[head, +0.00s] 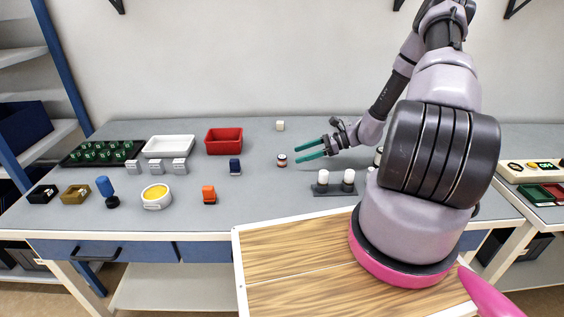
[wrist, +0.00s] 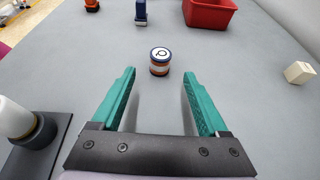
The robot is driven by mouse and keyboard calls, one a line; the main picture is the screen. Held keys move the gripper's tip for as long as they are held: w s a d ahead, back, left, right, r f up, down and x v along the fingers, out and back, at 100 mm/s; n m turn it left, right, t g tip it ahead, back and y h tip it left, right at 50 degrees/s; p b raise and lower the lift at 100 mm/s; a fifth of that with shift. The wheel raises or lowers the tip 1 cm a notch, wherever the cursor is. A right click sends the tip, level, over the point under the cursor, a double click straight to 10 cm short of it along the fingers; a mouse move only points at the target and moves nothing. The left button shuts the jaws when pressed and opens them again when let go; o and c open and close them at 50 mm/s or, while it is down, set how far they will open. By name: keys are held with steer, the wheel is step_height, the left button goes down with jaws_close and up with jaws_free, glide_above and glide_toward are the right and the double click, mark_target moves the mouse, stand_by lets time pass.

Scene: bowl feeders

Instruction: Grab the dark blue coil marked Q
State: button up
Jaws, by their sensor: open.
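The dark blue coil (wrist: 159,68) is a small upright cylinder on the grey table. It has a dark blue rim, a copper-orange band and a white top with a mark that reads like Q. In the head view the coil (head: 282,161) stands just left of my fingertips. My gripper (wrist: 160,86) is open and empty, with teal fingers spread wide. The coil is ahead of the fingertips, centred between them in the wrist view, and not touching them. In the head view my gripper (head: 300,153) comes in from the right, low over the table.
A red bin (head: 224,141) stands behind and left of the coil, with a dark blue piece (head: 235,167) nearer it. A cream block (head: 280,125) stands at the back. A dark base with white-topped posts (head: 335,189) is in front of my gripper. The table around the coil is clear.

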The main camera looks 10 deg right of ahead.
mark_target(282, 159)
steer(key=x, duration=0.8)
steer(key=shift+c, duration=0.4)
steer(key=shift+r, duration=0.1)
jaws_close()
